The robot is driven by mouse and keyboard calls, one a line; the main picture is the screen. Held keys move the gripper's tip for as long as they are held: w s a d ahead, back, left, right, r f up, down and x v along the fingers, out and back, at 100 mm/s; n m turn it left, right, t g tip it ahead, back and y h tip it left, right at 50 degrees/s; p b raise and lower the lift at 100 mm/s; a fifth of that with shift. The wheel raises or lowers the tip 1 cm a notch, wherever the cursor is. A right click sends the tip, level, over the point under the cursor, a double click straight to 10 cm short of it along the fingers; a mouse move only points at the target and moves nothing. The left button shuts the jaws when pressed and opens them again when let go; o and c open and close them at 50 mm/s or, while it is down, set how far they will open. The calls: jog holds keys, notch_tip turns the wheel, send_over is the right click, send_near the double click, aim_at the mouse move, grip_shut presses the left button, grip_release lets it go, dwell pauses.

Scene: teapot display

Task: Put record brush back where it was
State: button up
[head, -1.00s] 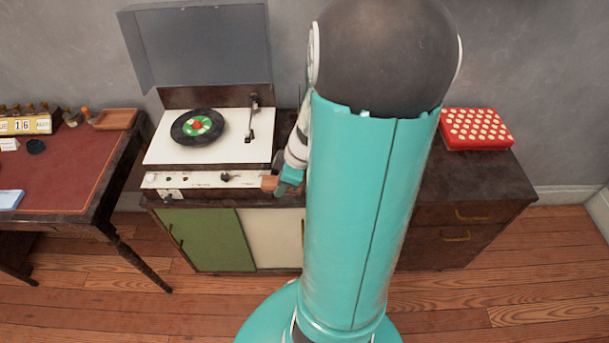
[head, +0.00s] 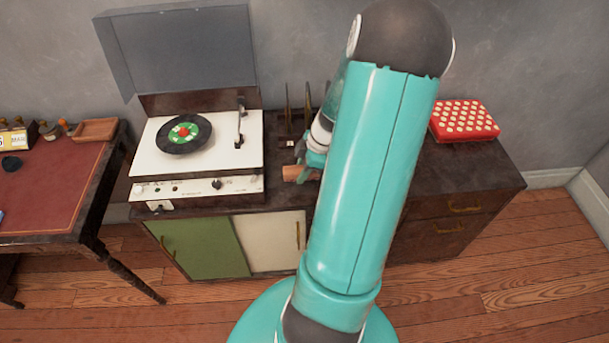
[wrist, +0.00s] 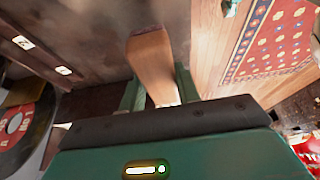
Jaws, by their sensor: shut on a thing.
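The record brush (head: 296,174) is a small block with an orange-brown wooden surface. My gripper (head: 312,170) is shut on it, just right of the turntable's front right corner. In the wrist view the brush (wrist: 151,62) sticks out between the two green fingers of my gripper (wrist: 157,88). The brush appears over the dark cabinet top (head: 270,194); whether it touches that top I cannot tell. My arm hides part of the cabinet top to the right.
The record player (head: 145,190), lid raised, holds a black record (head: 165,134) with a green label. A rack with upright dividers (head: 288,108) stands behind my gripper. A red dotted box (head: 464,121) sits at the cabinet's right. A desk (head: 50,200) stands left.

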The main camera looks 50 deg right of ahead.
aim_at(305, 183)
jog(key=d+f, duration=0.1)
jog(key=w+d+f, duration=0.1)
jog(key=f, duration=0.1)
jog(key=shift+d+f, duration=0.15)
jog(key=shift+d, duration=0.15)
jog(key=shift+d+f, duration=0.1)
jog(key=shift+f, duration=1.5)
jog(key=shift+f, duration=0.15)
jog(key=o, duration=0.9)
